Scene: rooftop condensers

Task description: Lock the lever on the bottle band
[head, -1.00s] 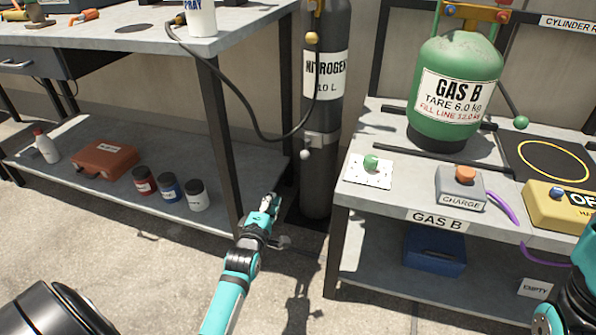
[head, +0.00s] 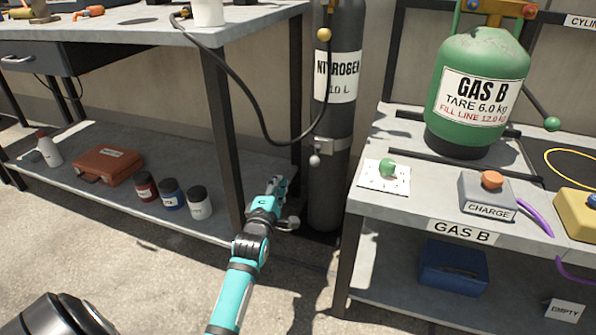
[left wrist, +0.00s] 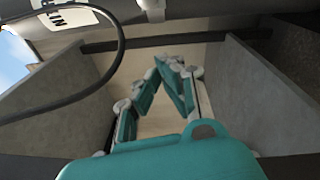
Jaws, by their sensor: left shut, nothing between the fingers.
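The dark grey nitrogen bottle (head: 328,190) stands upright between the two benches. A light metal band (head: 331,146) goes around it below its label. The lever (head: 314,160), with a pale round knob, hangs down at the band's left front. My left gripper (head: 278,183) is shut and empty, below and to the left of the lever, apart from it. In the left wrist view its fingers (left wrist: 172,64) meet at the tips, and a pale fitting shows at the top edge, perhaps part of the band. My right gripper is not in view.
A black hose (head: 248,108) loops from the left bench to the bottle. The right bench (head: 373,206) carries the green Gas B cylinder (head: 480,85) and the charge box (head: 487,194). Floor in front is clear.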

